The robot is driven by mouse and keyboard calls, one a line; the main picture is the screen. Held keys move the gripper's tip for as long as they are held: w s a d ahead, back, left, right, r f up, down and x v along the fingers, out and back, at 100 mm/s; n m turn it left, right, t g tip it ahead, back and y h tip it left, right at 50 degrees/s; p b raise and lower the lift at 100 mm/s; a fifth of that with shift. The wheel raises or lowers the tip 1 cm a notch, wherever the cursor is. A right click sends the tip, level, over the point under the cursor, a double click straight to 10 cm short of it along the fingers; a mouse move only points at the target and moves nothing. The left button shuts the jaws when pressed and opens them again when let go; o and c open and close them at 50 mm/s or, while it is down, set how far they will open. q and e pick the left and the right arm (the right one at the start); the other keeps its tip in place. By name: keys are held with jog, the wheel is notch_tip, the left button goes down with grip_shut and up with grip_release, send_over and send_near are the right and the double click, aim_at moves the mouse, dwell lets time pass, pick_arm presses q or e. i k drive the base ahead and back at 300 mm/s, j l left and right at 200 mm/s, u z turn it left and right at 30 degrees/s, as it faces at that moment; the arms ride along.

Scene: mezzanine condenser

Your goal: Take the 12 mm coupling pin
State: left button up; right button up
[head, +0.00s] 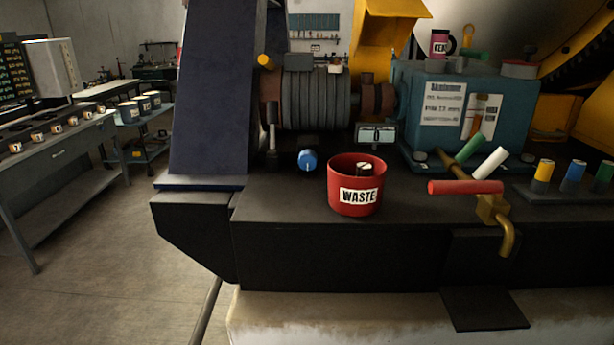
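I cannot pick out a pin marked 12 mm; no size label is readable. A dark rack (566,194) on the right of the black ledge holds upright cylinders: yellow (543,176), blue (572,175) and green (604,176), each with a grey lower part. Several small labelled containers (37,136) stand in a row on the grey bench at the left; their contents are too small to tell. A shaft coupling (378,98) sits between the ribbed drum and the blue-green housing. Neither gripper is in view.
A red WASTE bin (355,196) with something inside stands on the black ledge (280,208). A brass valve (490,208) with red, white and green handles rises at the ledge's right. A blue knob (307,160) sits behind. Floor (130,250) is clear at left.

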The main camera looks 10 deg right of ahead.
aim_at(545, 169)
jog(key=z, duration=1.65)
jog(key=i+l+u, duration=0.1)
jog(key=l, duration=0.3)
jog(key=i+l+u, duration=0.15)
jog(key=l, duration=0.3)
jog(key=i+l+u, duration=0.1)
jog(key=i+l, duration=0.15)
jog(key=l, duration=0.2)
jog(key=i+l+u, duration=0.15)
jog(key=l, duration=0.3)
jog(key=l+u, duration=0.1)
jog(key=l, duration=0.4)
jog(key=i, duration=0.05)
